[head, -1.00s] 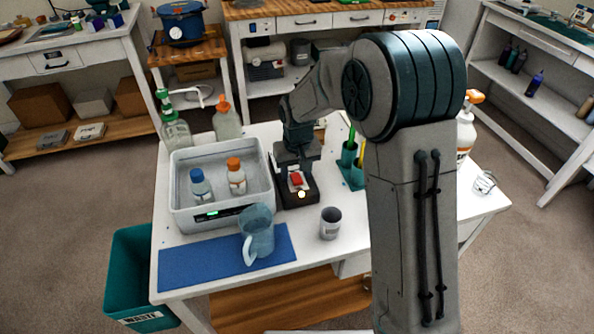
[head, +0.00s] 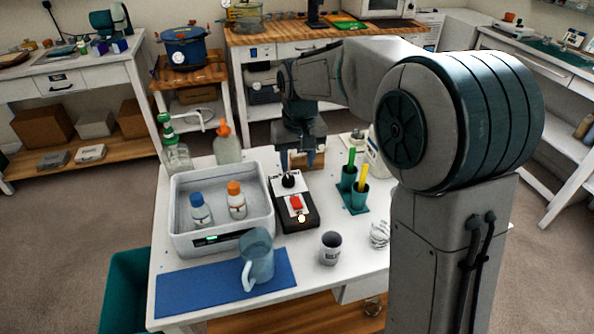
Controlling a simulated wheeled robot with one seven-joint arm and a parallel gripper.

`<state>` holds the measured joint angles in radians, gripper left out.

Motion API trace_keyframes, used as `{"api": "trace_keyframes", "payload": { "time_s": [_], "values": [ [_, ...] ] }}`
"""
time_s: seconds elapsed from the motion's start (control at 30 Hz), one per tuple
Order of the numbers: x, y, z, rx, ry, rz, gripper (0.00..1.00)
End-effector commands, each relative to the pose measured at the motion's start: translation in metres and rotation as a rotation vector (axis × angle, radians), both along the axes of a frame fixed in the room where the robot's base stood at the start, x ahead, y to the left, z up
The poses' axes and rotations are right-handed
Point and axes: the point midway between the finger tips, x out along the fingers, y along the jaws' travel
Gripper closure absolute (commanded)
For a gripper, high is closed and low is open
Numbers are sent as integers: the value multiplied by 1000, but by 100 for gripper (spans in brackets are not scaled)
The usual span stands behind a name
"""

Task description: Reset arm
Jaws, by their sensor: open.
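My gripper (head: 300,160) hangs at the end of my arm, above the back part of the white table (head: 205,285). It points down and is open, with nothing seen between its fingers. In front of it sits a dark box (head: 309,219) with a black knob (head: 288,181), a red switch (head: 296,202) and a small glowing light. The gripper is apart from the knob and switch, toward the back. A wooden item just behind the gripper is partly hidden.
A white bath (head: 180,222) holding two bottles, a clear jug (head: 258,258) on a blue mat (head: 190,290), and a grey cup (head: 331,248) stand on the table. A teal holder (head: 352,197) stands right of the box. My arm hides the table's right side.

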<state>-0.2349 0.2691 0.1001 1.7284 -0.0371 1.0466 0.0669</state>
Motion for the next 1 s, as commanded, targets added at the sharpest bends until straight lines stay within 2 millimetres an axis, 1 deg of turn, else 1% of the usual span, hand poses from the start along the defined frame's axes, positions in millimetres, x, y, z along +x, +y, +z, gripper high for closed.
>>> {"api": "trace_keyframes", "payload": {
  "time_s": [0.1, 0.57, 0.6, 0.67, 0.77, 0.9, 0.97, 1.0],
  "values": [
    [0, 0, 4, 0, 0, 0, 55],
    [0, 0, 3, 0, 0, 0, 55],
    [-3, -3, 6, 0, -2, -4, 55],
    [-11, -13, 11, -1, -10, -16, 55],
    [-33, -35, 22, -2, -29, -47, 55],
    [-76, -71, 33, -2, -59, -105, 55],
    [-96, -85, 36, -2, -70, -130, 55],
    [-109, -94, 36, -1, -78, -147, 55]
  ]
}}
